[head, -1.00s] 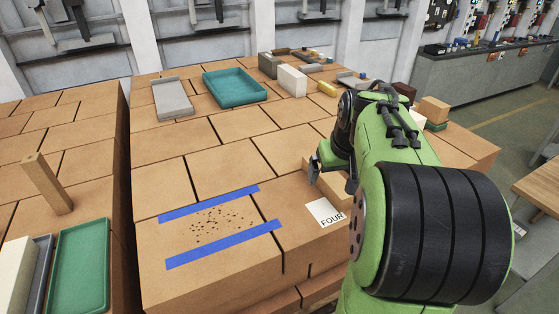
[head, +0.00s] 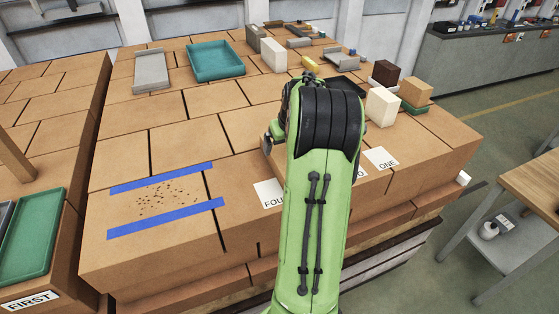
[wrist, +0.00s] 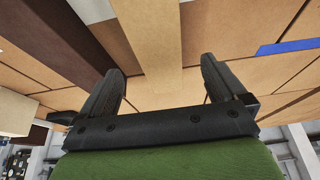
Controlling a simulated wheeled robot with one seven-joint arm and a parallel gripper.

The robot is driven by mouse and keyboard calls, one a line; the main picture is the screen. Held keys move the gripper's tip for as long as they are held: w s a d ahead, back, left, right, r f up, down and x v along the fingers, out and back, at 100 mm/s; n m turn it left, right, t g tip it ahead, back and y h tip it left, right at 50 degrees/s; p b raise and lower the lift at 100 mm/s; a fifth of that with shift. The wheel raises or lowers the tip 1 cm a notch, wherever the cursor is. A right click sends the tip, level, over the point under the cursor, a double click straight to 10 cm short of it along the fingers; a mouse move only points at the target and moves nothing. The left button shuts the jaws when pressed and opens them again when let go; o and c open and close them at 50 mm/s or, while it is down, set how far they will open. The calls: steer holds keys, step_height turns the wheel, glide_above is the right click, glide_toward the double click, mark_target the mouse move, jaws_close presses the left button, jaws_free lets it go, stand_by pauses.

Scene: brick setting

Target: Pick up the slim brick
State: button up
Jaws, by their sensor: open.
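A slim tan brick (wrist: 152,35) runs from the top of the wrist view down between the fingers of my gripper (wrist: 160,78). The gripper is open, with a finger on each side of the brick and a visible gap on both sides. Whether the brick lies at fingertip depth or beyond cannot be told. In the head view my arm hides this brick, and only a bit of my gripper (head: 272,138) shows left of the arm, low over the brick stack.
Blue tape strips (head: 165,217) border a crumb-strewn patch on the left. A teal tray (head: 215,60) and a grey tray (head: 151,72) lie at the back. A cream block (head: 382,105) and a dark brown block (head: 385,73) stand right of my arm. An upright tan brick (head: 14,158) stands far left.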

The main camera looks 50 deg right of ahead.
mark_target(281, 154)
steer(key=shift+x, duration=0.9)
steer(key=x, duration=0.5)
steer(key=shift+w+d+f+p, duration=0.15)
steer(key=shift+d+f+p, duration=0.15)
steer(key=shift+p, duration=0.05)
steer(key=shift+a, duration=0.15)
steer(key=shift+c, duration=0.8)
steer(key=shift+r, duration=0.1)
steer(key=c, duration=1.4)
